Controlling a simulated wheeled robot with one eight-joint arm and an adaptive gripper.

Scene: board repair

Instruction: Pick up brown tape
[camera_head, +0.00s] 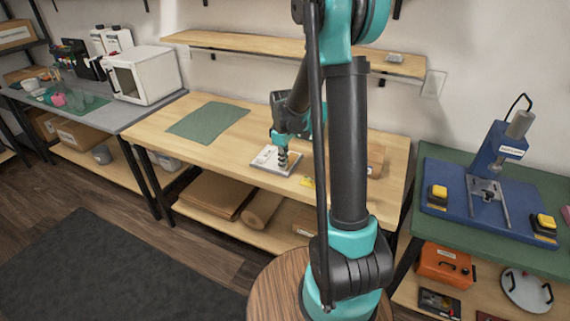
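I cannot pick out the brown tape for certain; it may be hidden behind my arm or my gripper. My gripper (283,160) points down over a flat white and grey board (262,158) on the wooden workbench (157,132). It is small and dark here, so I cannot tell whether its fingers are open or shut, or whether it touches the board. A small yellow item (307,182) lies just right of the board. A brown block or box (376,158) sits on the bench behind my arm, partly hidden.
A green mat (208,121) lies on the bench's left part. A wall shelf (235,43) runs above. Below are cardboard boxes (212,192) and a brown roll (262,209). A blue press (490,165) stands on the right table. A white machine (146,75) stands left.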

